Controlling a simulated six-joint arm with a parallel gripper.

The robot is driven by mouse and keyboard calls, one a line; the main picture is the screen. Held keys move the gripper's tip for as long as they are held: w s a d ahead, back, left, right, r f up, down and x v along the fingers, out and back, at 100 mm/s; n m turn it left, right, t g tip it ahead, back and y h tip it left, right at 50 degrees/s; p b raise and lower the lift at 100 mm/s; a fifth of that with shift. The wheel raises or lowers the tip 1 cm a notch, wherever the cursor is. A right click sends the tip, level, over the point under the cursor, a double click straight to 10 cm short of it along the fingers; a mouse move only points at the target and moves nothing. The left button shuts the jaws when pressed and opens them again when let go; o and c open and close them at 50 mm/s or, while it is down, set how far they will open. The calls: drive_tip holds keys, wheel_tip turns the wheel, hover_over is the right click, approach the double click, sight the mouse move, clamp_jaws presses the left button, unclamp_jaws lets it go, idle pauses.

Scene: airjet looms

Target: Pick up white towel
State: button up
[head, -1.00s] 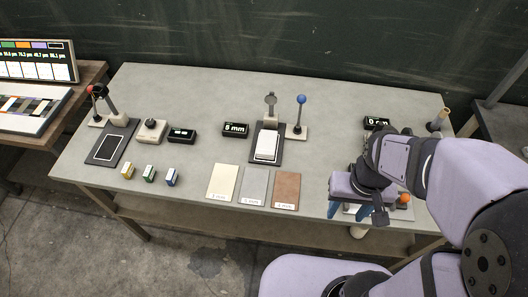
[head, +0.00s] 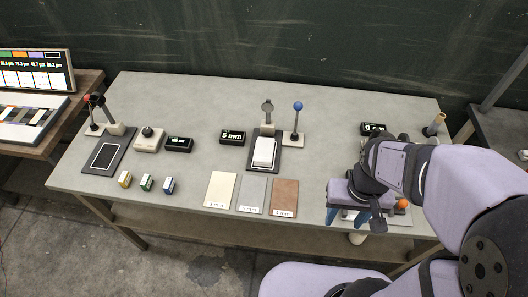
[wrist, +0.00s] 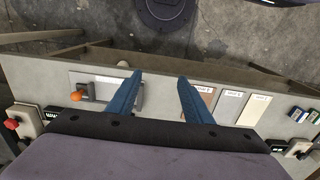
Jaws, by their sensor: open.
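My gripper (head: 354,218) is open, its two blue fingers pointing down over the front right of the table. In the wrist view its fingertips (wrist: 161,77) stand apart with only bare tabletop between them. A white block-like thing (head: 264,152) lies on a dark plate at the middle back, well left of my gripper. A small rounded white thing (head: 357,238) shows at the table's front edge below my gripper, and also in the wrist view (wrist: 123,64). I cannot tell which, if either, is the white towel. My gripper and arm hide part of this area.
Cream (head: 220,189), grey (head: 251,194) and brown (head: 284,197) sample cards lie left of my gripper. An orange-knobbed device (head: 401,205) stands close on its right. A blue-knobbed lever (head: 298,120) rises behind.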

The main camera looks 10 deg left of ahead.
drive_tip(key=o, duration=0.6)
